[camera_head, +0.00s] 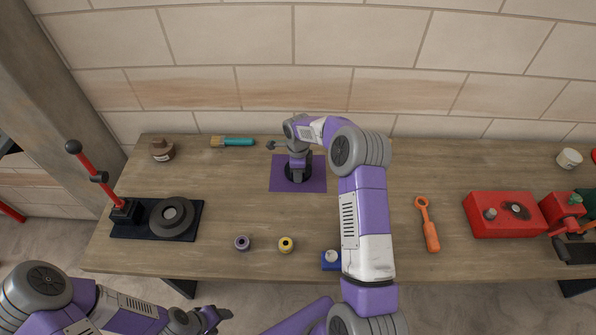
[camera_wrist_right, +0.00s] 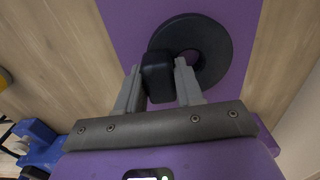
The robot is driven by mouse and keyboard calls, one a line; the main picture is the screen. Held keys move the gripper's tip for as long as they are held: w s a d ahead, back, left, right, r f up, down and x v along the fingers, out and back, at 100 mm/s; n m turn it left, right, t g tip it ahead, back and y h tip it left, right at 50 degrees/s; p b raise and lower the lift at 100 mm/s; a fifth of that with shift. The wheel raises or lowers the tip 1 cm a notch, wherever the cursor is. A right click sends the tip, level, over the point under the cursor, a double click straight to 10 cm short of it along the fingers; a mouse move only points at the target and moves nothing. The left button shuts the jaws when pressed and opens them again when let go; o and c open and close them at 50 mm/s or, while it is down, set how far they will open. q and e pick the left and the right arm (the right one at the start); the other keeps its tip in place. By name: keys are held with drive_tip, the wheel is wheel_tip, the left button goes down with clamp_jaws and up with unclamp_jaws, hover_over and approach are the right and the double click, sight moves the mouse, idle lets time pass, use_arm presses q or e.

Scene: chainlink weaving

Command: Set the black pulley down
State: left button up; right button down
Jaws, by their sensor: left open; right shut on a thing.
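The black pulley (camera_wrist_right: 212,45) is a dark ring with a round hole, seen over the purple mat in the right wrist view. In the head view it shows as a dark shape (camera_head: 290,174) on or just above the purple mat (camera_head: 312,187). My right gripper (camera_wrist_right: 160,85) is shut on a black part at its near side, with one finger on each side. Whether the pulley touches the mat is hard to tell. My left gripper (camera_head: 213,318) is open and empty, in front of the table's front edge.
A lever press with a grey round part (camera_head: 172,216) stands on a black base at left. A purple-grey spool (camera_head: 242,243), a yellow spool (camera_head: 286,245) and a blue block (camera_head: 331,261) lie near the front edge. An orange tool (camera_head: 428,230) and red box (camera_head: 500,215) are at right.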

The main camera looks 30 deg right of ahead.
drive_tip(key=c, duration=0.7)
unclamp_jaws()
drive_tip(key=shift+f, duration=0.15)
wheel_tip(320, 180, up, 12)
drive_tip(key=shift+r, duration=0.2)
drive_tip(key=shift+p, duration=0.3)
